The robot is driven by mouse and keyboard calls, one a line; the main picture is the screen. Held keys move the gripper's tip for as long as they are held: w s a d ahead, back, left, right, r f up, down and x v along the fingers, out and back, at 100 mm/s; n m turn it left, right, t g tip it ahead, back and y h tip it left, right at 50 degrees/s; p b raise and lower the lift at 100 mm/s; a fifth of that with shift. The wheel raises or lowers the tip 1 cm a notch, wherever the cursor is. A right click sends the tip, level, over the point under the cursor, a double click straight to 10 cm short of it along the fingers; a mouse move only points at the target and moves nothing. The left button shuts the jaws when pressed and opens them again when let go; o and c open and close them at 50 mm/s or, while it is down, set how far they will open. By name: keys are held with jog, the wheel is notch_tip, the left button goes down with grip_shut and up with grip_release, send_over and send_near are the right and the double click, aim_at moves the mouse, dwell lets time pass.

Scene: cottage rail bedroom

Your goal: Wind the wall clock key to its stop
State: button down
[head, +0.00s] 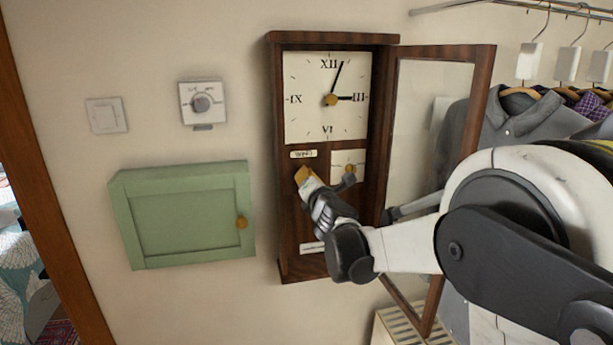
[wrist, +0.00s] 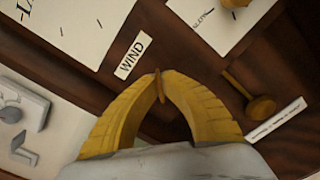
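The wall clock is a dark wooden case (head: 284,235) with a white dial (head: 306,75). In the wrist view, a label reading WIND (wrist: 132,56) sits on the dark panel just above the fingertips. My gripper (head: 301,175) has yellow fingers and reaches into the case below the dial. In the wrist view, its fingertips (wrist: 158,88) come together on a thin brass-brown piece, the clock key (wrist: 158,84), seen edge-on. Most of the key is hidden by the fingers, so its turn is hard to judge.
The clock's glazed door (head: 483,105) stands open to the right, close to my arm. A small white panel with a brass knob (head: 350,169) is right of the gripper. A green cabinet (head: 185,222), a dial thermostat (head: 203,103) and a switch (head: 106,115) are left. Clothes (head: 490,125) hang right.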

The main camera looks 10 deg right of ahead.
jog(key=m, duration=0.4)
jog(key=shift+m, duration=2.2)
jog(key=c, duration=1.6)
grip_release()
jog(key=s, duration=1.2)
